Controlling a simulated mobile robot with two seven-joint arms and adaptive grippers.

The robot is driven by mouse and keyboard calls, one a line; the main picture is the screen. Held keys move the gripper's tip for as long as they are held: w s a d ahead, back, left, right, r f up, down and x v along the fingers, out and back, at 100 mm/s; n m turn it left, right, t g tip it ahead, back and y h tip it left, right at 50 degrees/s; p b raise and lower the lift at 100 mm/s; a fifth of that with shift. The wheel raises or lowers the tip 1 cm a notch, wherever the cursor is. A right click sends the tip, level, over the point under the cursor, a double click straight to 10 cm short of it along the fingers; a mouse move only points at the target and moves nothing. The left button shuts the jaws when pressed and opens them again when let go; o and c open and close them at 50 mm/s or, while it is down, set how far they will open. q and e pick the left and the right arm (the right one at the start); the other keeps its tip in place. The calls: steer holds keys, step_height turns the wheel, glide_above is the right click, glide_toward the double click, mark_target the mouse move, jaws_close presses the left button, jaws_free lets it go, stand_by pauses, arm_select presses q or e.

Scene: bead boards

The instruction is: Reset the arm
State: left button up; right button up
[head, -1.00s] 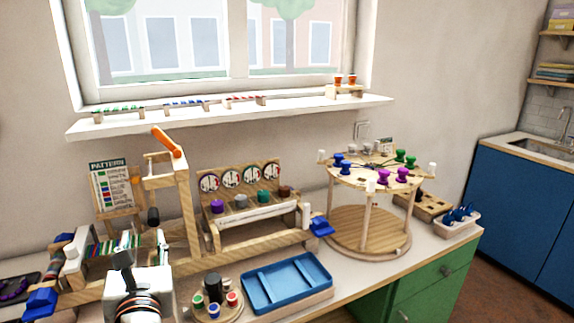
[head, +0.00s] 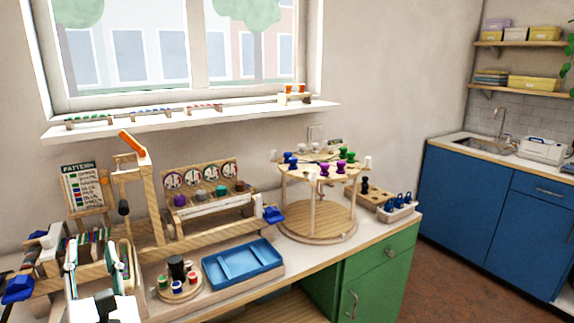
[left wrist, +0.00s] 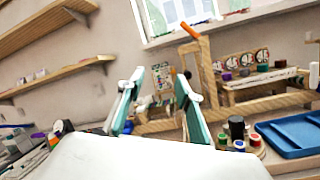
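My left gripper (head: 98,258) is at the lower left of the head view, in front of the wooden loom-like frame (head: 150,212). Its two pale fingers with teal inner pads stand apart with nothing held between them. In the left wrist view the gripper (left wrist: 160,92) is also open and empty, pointing toward the wall and the pattern board, with the wooden frame to the right beyond it. Part of the bench behind the fingers is hidden. My right gripper is in neither view.
A blue tray (head: 243,265) and a small round stand of spools (head: 178,288) sit right of the gripper. A round wooden stand (head: 318,222) is farther right. The pattern board (head: 84,188) stands behind. Open floor (head: 400,270) lies right of the green cabinet.

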arm_select(q)
steer(key=s+d+f+m+t+h, duration=0.2)
steer(key=d+m+t+h, duration=0.55)
steer(key=m, duration=0.95)
steer(key=d+f+m+g+h, duration=0.4)
steer(key=d+f+m+h, duration=0.5)
steer(key=f+m, duration=0.5)
steer(key=s+f+m+g, duration=0.3)
steer(key=s+f, duration=0.1)
steer(key=f, duration=0.6)
steer(key=s+a+f+m+g+y, duration=0.1)
steer(key=s+f+m+g, duration=0.3)
steer(key=f, duration=0.6)
steer(key=s+f+m+g+y, duration=0.1)
steer(key=s+f+m+g, duration=0.2)
steer(key=f, duration=0.7)
steer(key=shift+s+a+f+m, duration=0.25)
steer(key=shift+s+m, duration=0.05)
steer(key=shift+s, duration=0.95)
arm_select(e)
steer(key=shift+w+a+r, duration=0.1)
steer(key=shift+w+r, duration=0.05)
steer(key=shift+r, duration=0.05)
arm_select(q)
steer(key=shift+g, duration=0.25)
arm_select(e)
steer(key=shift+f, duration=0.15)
